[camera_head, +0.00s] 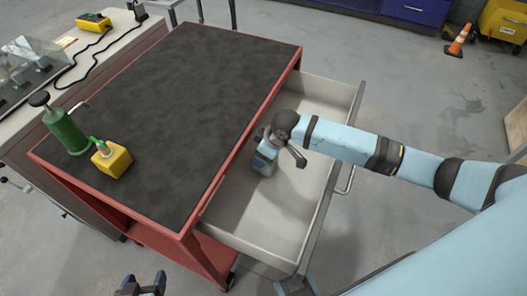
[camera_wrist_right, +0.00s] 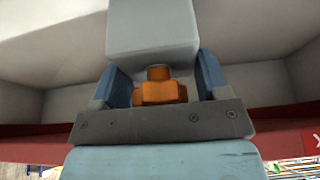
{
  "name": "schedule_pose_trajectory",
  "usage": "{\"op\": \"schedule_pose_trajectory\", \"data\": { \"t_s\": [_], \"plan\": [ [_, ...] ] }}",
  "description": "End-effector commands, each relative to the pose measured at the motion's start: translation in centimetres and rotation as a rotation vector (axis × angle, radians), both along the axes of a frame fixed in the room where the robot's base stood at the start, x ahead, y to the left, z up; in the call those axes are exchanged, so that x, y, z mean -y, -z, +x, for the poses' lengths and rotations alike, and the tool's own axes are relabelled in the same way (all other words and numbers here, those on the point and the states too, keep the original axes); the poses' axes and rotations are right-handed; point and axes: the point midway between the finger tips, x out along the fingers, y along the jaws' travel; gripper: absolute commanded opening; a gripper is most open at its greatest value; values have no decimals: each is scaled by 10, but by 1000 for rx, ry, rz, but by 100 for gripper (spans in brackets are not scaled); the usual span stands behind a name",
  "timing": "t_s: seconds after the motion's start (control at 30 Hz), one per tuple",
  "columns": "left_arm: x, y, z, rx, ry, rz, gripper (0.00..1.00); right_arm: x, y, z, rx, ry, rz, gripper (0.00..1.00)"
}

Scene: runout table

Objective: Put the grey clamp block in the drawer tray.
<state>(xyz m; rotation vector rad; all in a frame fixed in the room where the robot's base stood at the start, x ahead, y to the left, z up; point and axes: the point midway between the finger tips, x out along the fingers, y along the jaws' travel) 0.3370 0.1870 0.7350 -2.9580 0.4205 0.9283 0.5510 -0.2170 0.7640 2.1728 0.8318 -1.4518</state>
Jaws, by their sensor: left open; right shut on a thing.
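The grey clamp block (camera_wrist_right: 152,30) shows in the right wrist view between and past the blue fingers of my right gripper (camera_wrist_right: 160,75), which is shut on it. An orange knob-like part (camera_wrist_right: 160,88) sits between the fingers, next to the block. In the head view my right gripper (camera_head: 264,160) points down inside the open drawer tray (camera_head: 262,221); the block is mostly hidden there. I cannot tell whether the block touches the tray floor. The drawer looks otherwise empty. My left gripper (camera_head: 141,284) is open and empty at the bottom edge, off the table's near side.
The red table (camera_head: 180,110) has a dark top. A green canister (camera_head: 65,132) with a black knob and a yellow block (camera_head: 111,160) stand at its left corner. A bench (camera_head: 125,30) stands along the left. An orange cone (camera_head: 458,42) stands far back right.

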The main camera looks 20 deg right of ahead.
Motion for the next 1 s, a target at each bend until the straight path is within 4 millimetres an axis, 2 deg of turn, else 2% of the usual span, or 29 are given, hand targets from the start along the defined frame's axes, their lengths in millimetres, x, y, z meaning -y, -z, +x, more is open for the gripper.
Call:
{"op": "schedule_pose_trajectory", "data": {
  "t_s": [0.13, 0.17, 0.2, 0.27, 0.53, 0.63, 0.77, 1.0],
  "plan": [
    [1, -1, -1, -2, -1, -3, 71, 0, 1, 0, 1, 0, 1, 26],
    [1, -1, -1, -1, -1, -4, 71, 0, 3, 0, -1, 0, -1, 74],
    [1, -1, -1, -1, -2, -4, 71, 0, 2, 0, 0, 0, 0, 83],
    [2, -1, 0, -2, -3, -6, 71, 0, 2, 0, 0, 0, 0, 94],
    [4, -1, 0, -2, -7, -12, 71, 0, 2, 0, 0, 0, 0, 94],
    [4, -2, 0, -1, -7, -11, 71, 2, -5, -1, 1, 0, 0, 94],
    [3, -6, 0, -2, -7, -11, 71, 7, -25, -6, 2, -1, -1, 94],
    [0, -8, -2, -11, -6, -7, 71, 20, -73, -21, 2, -1, 0, 94]
  ]
}}
